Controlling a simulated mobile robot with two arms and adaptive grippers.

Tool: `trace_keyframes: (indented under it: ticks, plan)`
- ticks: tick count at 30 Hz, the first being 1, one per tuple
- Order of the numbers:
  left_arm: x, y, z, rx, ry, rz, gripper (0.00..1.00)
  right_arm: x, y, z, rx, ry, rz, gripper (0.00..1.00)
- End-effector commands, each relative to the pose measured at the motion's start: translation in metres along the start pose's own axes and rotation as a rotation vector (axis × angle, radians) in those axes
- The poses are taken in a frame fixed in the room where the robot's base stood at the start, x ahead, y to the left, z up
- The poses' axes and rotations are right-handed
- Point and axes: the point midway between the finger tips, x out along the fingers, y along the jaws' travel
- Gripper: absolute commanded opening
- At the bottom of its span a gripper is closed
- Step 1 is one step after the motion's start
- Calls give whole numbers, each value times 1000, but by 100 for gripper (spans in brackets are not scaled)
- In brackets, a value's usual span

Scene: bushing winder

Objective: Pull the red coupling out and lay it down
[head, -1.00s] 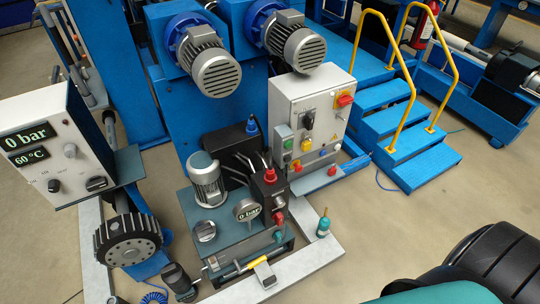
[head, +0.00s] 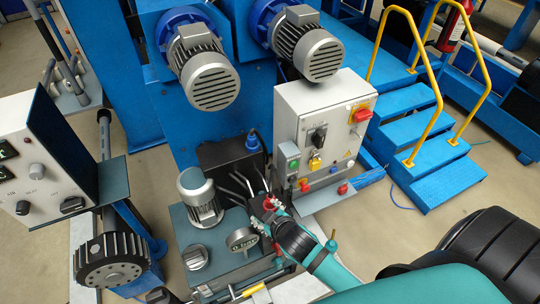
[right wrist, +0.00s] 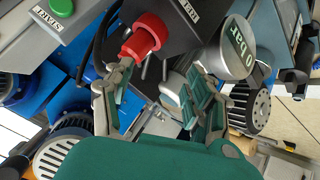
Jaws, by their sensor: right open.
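The red coupling (right wrist: 146,36) sits in the face of a dark block (right wrist: 178,22) with a label beside it, in the right wrist view. My right gripper (right wrist: 158,92) is open and empty there. Its left finger reaches up close under the coupling; I cannot tell whether they touch. Its right finger is farther right, in front of the pressure gauge. In the head view my right gripper (head: 269,214) is at the dark block and hides most of its front, so little red shows. My left gripper is not in view.
The pressure gauge (head: 241,240), reading 0 bar, and a small motor (head: 200,198) stand left of my gripper. Blue steps (head: 430,150) are to the right.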

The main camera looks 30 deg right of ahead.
Motion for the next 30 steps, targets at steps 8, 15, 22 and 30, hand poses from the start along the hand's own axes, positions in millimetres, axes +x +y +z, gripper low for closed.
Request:
trace_keyframes:
  ticks: [8, 15, 22, 30]
  plan:
    - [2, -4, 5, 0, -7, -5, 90, -25, 37, -191, -428, 637, 218, 56]
    - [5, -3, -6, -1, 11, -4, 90, -111, -14, -308, -1030, 1262, 328, 56]
    - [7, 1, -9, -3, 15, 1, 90, -146, -85, -285, -1810, 1689, 216, 56]
    - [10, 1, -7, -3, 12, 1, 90, -89, -35, -176, 2615, -1529, 339, 56]
